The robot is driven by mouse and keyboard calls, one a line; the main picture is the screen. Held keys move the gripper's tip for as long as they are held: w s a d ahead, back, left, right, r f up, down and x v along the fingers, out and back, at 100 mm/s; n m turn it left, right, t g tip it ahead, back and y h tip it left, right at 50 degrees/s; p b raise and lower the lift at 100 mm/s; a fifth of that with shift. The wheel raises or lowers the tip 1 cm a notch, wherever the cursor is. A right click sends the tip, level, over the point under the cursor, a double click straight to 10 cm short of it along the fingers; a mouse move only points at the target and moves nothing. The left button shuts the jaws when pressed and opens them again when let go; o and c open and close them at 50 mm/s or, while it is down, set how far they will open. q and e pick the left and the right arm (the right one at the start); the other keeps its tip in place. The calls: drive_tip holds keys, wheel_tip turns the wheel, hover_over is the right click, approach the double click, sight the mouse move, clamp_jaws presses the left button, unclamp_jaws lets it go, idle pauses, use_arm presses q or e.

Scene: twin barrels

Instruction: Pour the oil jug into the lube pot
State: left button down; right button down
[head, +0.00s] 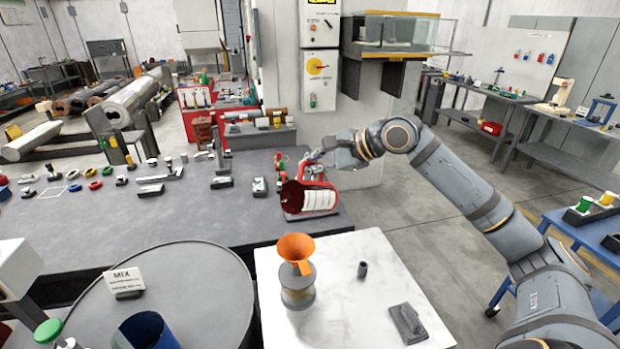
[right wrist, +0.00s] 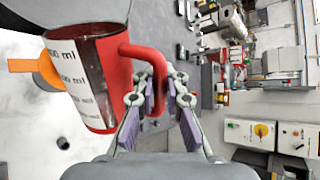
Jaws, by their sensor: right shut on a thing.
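The red oil jug (head: 318,201) with a white scale label is in my right gripper (head: 322,160), held by its handle. It is tilted, with its dark open mouth toward the left in the head view. In the right wrist view the jug (right wrist: 97,80) fills the upper left, and the fingers close around its red handle (right wrist: 155,60). An orange funnel (head: 296,250) sits in the top of the grey lube pot (head: 298,288). The jug appears above and behind the funnel. Whether any oil leaves it cannot be seen. My left gripper is not in view.
The pot stands on a white table (head: 350,265), with a small dark cylinder (head: 362,270) and a dark flat block (head: 408,324) at its right. A large grey barrel (head: 190,290) with a MIX sign (head: 127,280) is at left. A dark bench (head: 180,225) lies behind.

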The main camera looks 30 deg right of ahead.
drive_tip(key=shift+r+m+y+b, duration=0.2)
drive_tip(key=shift+m+y+b, duration=0.35)
drive_tip(key=shift+m+y, duration=0.3)
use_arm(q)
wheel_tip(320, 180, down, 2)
use_arm(e)
drive_tip(key=shift+r, duration=0.25)
drive_tip(key=shift+y, duration=0.25)
drive_tip(key=m+y+b, duration=0.1)
drive_tip(key=m+b, duration=0.1)
drive_tip(key=r+m+y+b, duration=0.1)
drive_tip(key=y+b, duration=0.1)
drive_tip(key=b, duration=0.1)
drive_tip(key=shift+m+t+y, duration=0.3)
drive_tip(key=shift+m+t, duration=0.05)
drive_tip(key=shift+t, duration=0.05)
drive_tip(key=shift+r+m+y+b, duration=0.25)
drive_tip(key=shift+m+y+b, duration=0.05)
drive_tip(key=shift+m+b, duration=0.15)
drive_tip(key=shift+r+m, duration=0.25)
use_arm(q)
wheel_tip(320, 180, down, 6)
use_arm(e)
drive_tip(key=shift+r, duration=0.3)
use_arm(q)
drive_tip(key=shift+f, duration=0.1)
